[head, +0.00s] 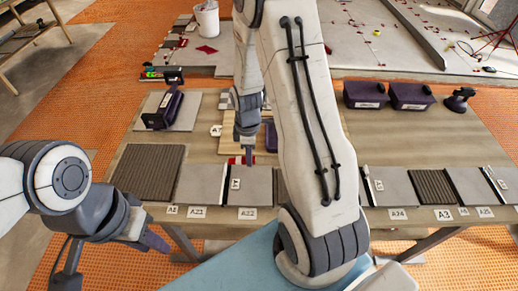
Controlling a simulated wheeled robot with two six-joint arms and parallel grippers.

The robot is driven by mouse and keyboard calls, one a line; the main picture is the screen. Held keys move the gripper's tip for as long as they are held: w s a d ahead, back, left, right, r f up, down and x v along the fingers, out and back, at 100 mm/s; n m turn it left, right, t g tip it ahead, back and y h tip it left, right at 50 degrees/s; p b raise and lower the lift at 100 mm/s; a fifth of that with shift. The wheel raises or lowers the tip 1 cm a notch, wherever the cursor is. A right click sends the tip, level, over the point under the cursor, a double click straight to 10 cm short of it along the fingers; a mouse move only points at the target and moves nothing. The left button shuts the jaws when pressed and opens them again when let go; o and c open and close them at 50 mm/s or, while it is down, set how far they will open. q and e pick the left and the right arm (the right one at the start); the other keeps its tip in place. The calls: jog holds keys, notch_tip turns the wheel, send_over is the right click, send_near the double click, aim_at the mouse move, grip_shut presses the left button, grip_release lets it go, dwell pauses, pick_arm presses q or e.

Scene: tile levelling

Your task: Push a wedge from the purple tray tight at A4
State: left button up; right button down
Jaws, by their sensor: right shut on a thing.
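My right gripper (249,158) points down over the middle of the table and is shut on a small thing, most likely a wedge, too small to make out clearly. Something red (235,160) shows right beside its fingertips, at the far edge of the grey tiles. A purple piece (271,136), possibly the purple tray, shows partly behind my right arm. The A4 place cannot be made out; a label (216,131) starting with A stands near the gripper, its rest unclear. My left gripper (150,241) is low at the table's front left, away from the tiles; its opening is unclear.
Grey tiles (205,184) and a ribbed brown tile (147,172) line the front of the table, with white labels along the edge. Purple boxes (365,95) stand at back right. A dark purple tool (162,108) is at back left. My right arm hides the table's middle.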

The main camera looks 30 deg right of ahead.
aim_at(237, 162)
jog(key=shift+f+b, duration=2.45)
jog(key=shift+f, duration=0.35)
jog(key=shift+w+a, duration=0.1)
jog(key=shift+w+a+p, duration=0.3)
jog(key=shift+w+a, duration=0.15)
jog(key=shift+a, duration=0.2)
jog(key=shift+w+a, duration=0.65)
jog(key=shift+a, duration=0.2)
jog(key=c, duration=0.6)
grip_release()
